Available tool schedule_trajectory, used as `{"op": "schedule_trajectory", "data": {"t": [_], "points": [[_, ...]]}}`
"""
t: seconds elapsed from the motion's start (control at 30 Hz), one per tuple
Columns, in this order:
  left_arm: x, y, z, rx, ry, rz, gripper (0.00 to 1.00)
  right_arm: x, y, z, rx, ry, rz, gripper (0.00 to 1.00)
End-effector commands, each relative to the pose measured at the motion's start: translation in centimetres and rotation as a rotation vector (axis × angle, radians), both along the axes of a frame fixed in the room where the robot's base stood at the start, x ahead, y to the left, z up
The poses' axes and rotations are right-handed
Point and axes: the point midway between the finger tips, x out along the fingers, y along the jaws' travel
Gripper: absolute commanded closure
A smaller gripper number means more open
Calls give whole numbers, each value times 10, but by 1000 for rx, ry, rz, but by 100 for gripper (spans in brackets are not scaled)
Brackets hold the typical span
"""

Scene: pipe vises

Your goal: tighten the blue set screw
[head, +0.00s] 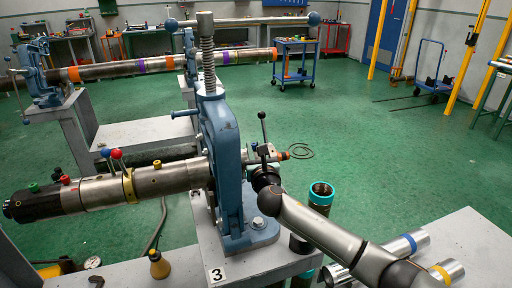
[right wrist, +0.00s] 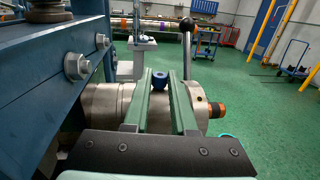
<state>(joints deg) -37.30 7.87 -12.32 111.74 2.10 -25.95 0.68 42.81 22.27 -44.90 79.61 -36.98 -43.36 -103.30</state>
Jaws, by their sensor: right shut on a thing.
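In the head view my right gripper (head: 263,160) is at the fitting just right of the vise (head: 222,150), and the screw is hard to make out there. My left gripper is not in view.
A lever (right wrist: 187,40) with a black ball rises close to my right fingers. An orange-tipped end (right wrist: 216,109) closes the fitting. A pipe (head: 180,180) with several coloured knobs lies left of the vise. Loose pipes (head: 400,248) lie at the lower right.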

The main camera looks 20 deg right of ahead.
Motion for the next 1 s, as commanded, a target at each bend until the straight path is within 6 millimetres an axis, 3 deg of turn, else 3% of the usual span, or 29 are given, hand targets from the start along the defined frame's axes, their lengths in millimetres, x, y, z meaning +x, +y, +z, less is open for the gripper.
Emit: {"op": "schedule_trajectory", "data": {"t": [0.47,0.5,0.7,0.77,1.0], "points": [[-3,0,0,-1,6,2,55,0,0,0,-1,0,-16,100],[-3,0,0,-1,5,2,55,0,0,0,-1,0,-15,72],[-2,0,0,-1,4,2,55,0,0,0,-1,0,-15,50],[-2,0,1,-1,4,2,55,0,0,0,-1,0,-15,46],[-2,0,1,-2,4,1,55,0,0,0,-1,0,-15,46]]}}
